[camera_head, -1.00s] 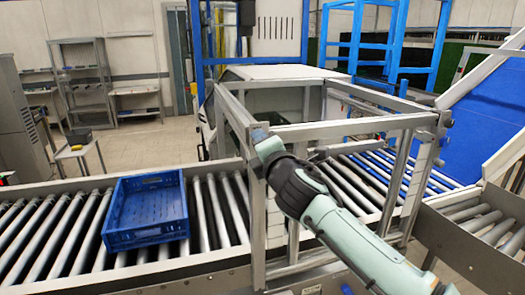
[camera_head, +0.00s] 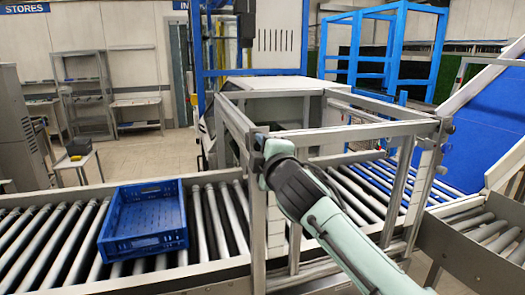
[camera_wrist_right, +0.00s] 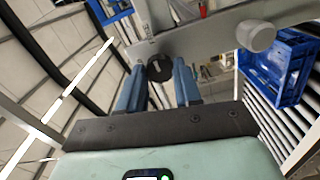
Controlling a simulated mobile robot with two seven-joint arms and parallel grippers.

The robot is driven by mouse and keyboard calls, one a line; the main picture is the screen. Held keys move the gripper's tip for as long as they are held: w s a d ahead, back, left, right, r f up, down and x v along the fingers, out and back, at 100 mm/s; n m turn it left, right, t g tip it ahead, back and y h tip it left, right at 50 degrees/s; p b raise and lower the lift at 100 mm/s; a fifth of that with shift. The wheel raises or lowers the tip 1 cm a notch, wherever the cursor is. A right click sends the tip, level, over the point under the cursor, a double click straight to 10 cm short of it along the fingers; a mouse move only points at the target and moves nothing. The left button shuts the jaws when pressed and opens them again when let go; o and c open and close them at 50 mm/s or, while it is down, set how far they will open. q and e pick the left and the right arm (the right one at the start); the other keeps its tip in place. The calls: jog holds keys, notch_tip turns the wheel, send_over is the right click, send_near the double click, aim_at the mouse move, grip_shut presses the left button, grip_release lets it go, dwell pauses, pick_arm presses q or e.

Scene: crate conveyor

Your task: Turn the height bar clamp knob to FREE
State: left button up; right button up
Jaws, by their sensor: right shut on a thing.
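The dark round clamp knob (camera_wrist_right: 160,68) sits on a grey metal plate (camera_wrist_right: 180,43) in the right wrist view. My right gripper (camera_wrist_right: 159,75) has its two blue-grey fingers on either side of the knob and is shut on it. In the head view my right gripper (camera_head: 259,146) is at the near post of the metal frame (camera_head: 350,132), and my own wrist hides the knob there. Any marking for the knob's setting is too small to read. My left gripper is in neither view.
A blue crate (camera_head: 143,243) stands on the roller conveyor (camera_head: 208,222), left of the frame. It also shows in the right wrist view (camera_wrist_right: 283,65). A pale round knob (camera_wrist_right: 256,35) is at the right of the metal part.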

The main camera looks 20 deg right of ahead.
dwell(0.3)
jog(key=o, duration=1)
jog(key=shift+o, duration=0.2)
jog(key=s+b, duration=0.4)
jog(key=s, duration=0.9)
jog(key=shift+s+d+b, duration=0.2)
jog(key=shift+b, duration=0.15)
